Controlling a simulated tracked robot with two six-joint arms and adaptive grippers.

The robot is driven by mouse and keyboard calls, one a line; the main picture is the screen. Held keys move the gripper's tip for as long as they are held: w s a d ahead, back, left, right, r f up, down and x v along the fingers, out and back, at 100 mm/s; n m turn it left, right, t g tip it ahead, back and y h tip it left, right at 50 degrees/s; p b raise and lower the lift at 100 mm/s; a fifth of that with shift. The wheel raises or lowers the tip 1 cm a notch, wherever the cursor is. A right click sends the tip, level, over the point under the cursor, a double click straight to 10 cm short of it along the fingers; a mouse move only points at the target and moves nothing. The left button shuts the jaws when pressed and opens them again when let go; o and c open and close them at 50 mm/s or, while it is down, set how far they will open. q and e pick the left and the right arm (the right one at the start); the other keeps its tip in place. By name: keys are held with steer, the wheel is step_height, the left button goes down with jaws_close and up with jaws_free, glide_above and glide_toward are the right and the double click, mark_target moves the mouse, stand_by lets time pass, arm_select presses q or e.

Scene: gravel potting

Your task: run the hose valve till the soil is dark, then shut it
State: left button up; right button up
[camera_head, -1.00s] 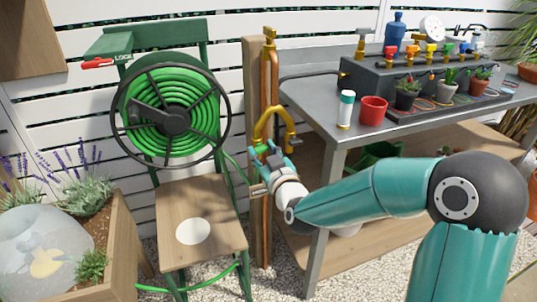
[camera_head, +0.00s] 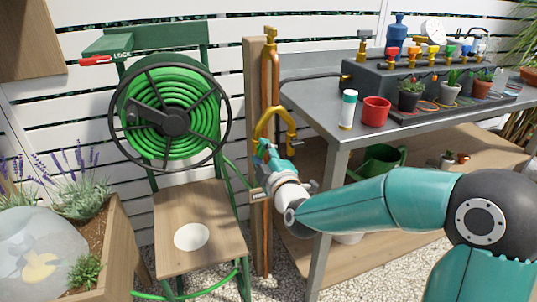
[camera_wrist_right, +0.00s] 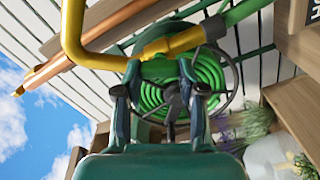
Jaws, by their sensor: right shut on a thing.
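Brown soil (camera_head: 97,232) shows in the wooden planter at the left. My left gripper is out of view.
A green hose reel (camera_head: 172,118) hangs on a stand left of the post, above a wooden seat (camera_head: 205,205). A metal bench (camera_head: 320,115) at right carries a white bottle (camera_head: 347,110), a red cup (camera_head: 376,111) and small potted plants. A green watering can (camera_head: 380,160) sits below.

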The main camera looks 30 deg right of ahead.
steer(key=n, duration=0.4)
steer(key=shift+a+f+n, duration=0.1)
steer(key=shift+f+n, duration=0.15)
steer(key=shift+n, duration=0.15)
steer(key=shift+f, duration=0.1)
steer(key=o, duration=1.1)
steer(key=shift+o, duration=0.2)
steer(key=v, duration=0.7)
steer(key=shift+s, duration=0.25)
